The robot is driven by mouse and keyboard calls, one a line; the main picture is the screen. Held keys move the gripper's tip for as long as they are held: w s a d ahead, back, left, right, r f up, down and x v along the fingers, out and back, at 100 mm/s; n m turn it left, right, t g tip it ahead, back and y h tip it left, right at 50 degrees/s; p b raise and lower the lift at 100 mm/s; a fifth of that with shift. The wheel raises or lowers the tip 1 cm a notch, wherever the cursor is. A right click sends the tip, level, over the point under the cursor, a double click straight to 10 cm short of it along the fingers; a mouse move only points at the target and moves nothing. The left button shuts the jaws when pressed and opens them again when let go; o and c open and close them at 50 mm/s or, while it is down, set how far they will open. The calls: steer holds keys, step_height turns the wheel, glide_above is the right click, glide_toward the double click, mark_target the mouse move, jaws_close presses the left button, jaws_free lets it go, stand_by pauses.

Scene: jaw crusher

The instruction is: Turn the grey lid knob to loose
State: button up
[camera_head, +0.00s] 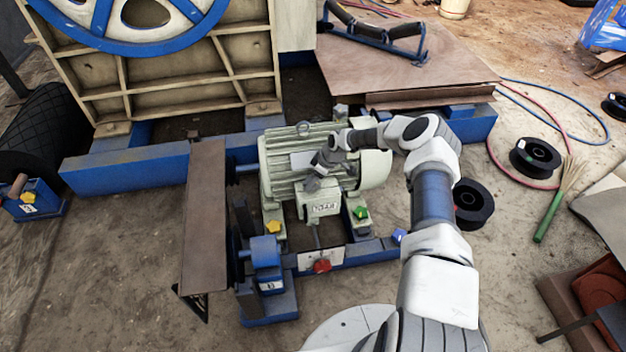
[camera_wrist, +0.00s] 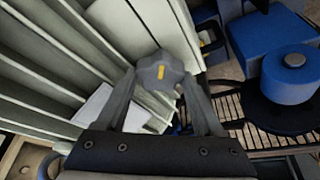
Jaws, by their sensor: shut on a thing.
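The grey lid knob (camera_wrist: 161,72) has several lobes and a yellow mark on its face. It shows at the top middle of the wrist view, between the two fingers. My gripper (camera_wrist: 160,84) is shut on it, one finger on each side. In the head view my gripper (camera_head: 318,172) reaches down to the knob (camera_head: 312,184), which sits on the terminal box (camera_head: 322,206) of the pale green motor (camera_head: 282,166). The gripper partly hides the knob there. I cannot tell from the mark which setting it stands at.
A yellow knob (camera_head: 273,227), a green knob (camera_head: 361,212), a blue knob (camera_head: 398,235) and a red knob (camera_head: 322,266) stand around the motor. A brown guard plate (camera_head: 205,215) rises at its left. The floor at the lower left is clear.

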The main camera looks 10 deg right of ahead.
steer(key=shift+n+g, duration=0.4)
steer(key=shift+n, duration=0.8)
steer(key=shift+d, duration=0.1)
steer(key=o, duration=1.4)
steer(key=shift+w, duration=0.1)
